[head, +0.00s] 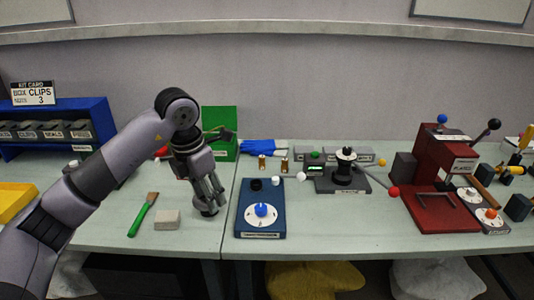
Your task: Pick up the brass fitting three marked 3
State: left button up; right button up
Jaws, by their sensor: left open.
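Two small brass fittings stand upright at the back middle of the bench in the head view: a left brass fitting (262,162) and a right brass fitting (284,163). Their marks are too small to read, so I cannot tell which one is marked 3. My left gripper (209,204) is open and points down, low over the bench, to the left of the blue dial base and in front and left of the fittings. A small dark round shape shows at its fingertips; I cannot tell what it is. My right gripper is not in view.
A blue base with a white dial (261,212) stands right of my gripper. A green-handled brush (143,215) and a grey block (167,219) lie to its left. A blue glove (259,146) lies behind the fittings. A red press (440,180) stands at the right.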

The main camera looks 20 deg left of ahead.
aim_at(262, 165)
jog(key=i, duration=1.3)
